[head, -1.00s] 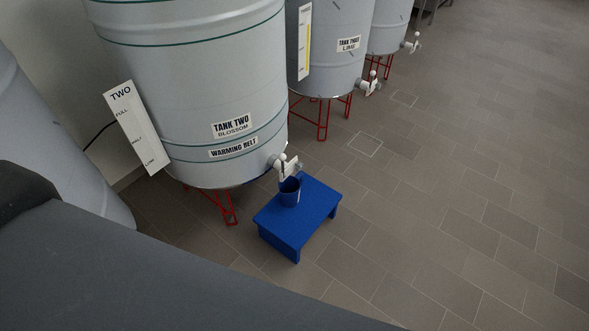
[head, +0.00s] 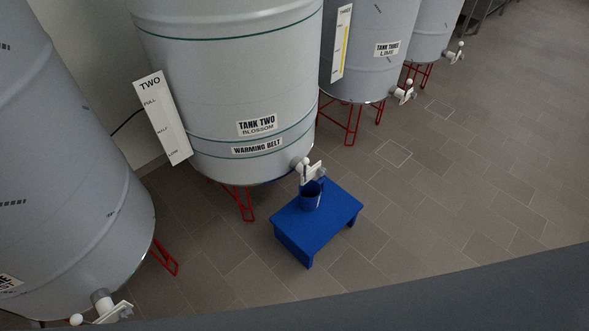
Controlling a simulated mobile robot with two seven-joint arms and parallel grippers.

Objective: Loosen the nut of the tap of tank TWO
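Tank TWO (head: 225,80) is a big grey cylinder labelled "TANK TWO BLOSSOM", with a "WARMING BELT" label (head: 257,148) below. Its white tap (head: 310,171) sticks out low on its right side. The tap's nut is too small to make out clearly. A blue cup (head: 311,196) stands under the tap on a blue stool (head: 318,222). Neither of my grippers is in view.
Another grey tank (head: 70,190) with a white tap (head: 101,310) stands at the left. Tank THREE (head: 368,50) and a further tank (head: 428,30) stand behind on red legs. Tiled floor (head: 450,170) is clear at the right.

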